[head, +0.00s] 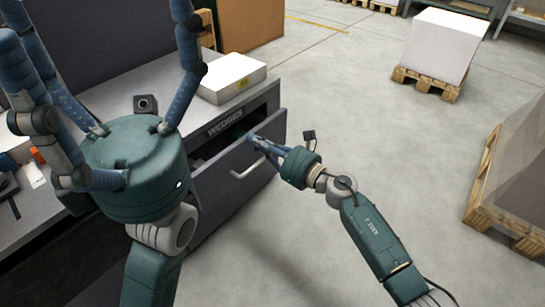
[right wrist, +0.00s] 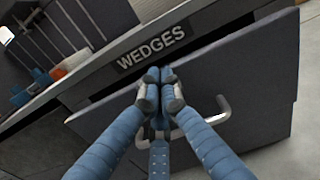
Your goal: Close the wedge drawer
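The wedge drawer (head: 232,172) is pulled out of the grey bench, beneath the label "WEDGES" (head: 225,122). A dark gap shows behind its front panel. In the right wrist view the drawer front (right wrist: 255,85) carries a pale bar handle (right wrist: 222,108). My right gripper (head: 256,141) is at the upper edge of the drawer front, above the handle. Its blue fingers (right wrist: 160,82) are drawn together with nothing visible between them; whether they touch the panel is unclear. My left gripper (head: 135,165) is large in the foreground with its fingers spread, over the bench's left part.
A white box (head: 232,78) lies on the bench top (head: 125,88) above the drawer. A brown carton (head: 250,22) stands behind. Pallets with loads (head: 440,45) stand on the floor to the right. The floor (head: 340,110) beyond my right arm is clear.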

